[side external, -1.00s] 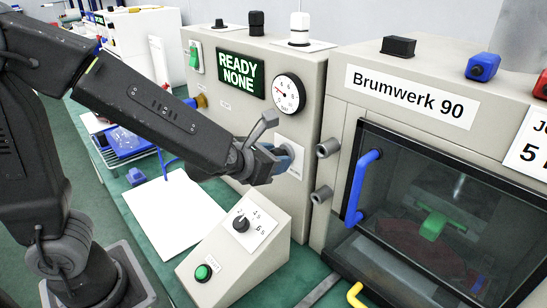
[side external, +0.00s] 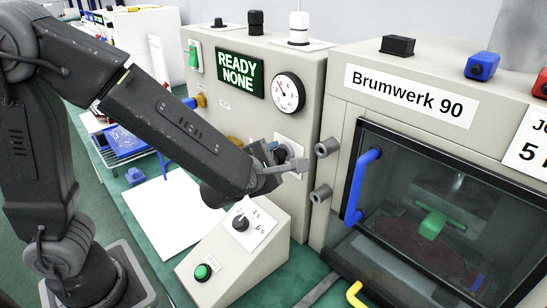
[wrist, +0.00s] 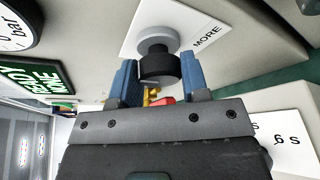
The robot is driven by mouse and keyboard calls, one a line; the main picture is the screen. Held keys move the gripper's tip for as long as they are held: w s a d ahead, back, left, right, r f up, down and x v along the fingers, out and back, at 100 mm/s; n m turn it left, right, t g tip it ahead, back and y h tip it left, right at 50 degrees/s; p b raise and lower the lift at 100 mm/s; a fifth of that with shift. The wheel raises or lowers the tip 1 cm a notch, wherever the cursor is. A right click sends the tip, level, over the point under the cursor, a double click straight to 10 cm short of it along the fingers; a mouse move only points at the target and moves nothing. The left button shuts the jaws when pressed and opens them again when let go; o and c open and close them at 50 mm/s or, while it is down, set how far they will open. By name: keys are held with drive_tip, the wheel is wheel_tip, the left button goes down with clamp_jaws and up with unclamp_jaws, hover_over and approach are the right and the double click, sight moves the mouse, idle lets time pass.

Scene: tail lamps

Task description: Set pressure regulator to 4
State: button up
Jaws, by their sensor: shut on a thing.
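The regulator knob (wrist: 158,66) is dark with a grey collar, on a white plate (wrist: 128,35) marked MORE, in the wrist view. My gripper (wrist: 157,72) has its blue fingers on both sides of it and is shut on it. In the side view my gripper (side external: 284,158) reaches the front of the beige cabinet and mostly hides the knob. The round pressure gauge (side external: 288,93) is above it, its needle pointing to the upper left; the exact reading is too small to tell. Part of the gauge (wrist: 14,28) shows in the wrist view.
The green display (side external: 240,74) reads READY NONE. A sloped box (side external: 234,252) with a dial and a green button stands below my gripper. Grey hinge cylinders (side external: 324,148) and the Brumwerk 90 chamber (side external: 420,98) are close on the right.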

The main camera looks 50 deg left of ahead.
drive_tip(key=shift+m, duration=0.3)
idle(0.4)
drive_tip(key=o, duration=0.9)
drive_tip(key=v, duration=1.3)
drive_tip(key=shift+s+d, duration=0.2)
drive_tip(key=shift+s, duration=0.15)
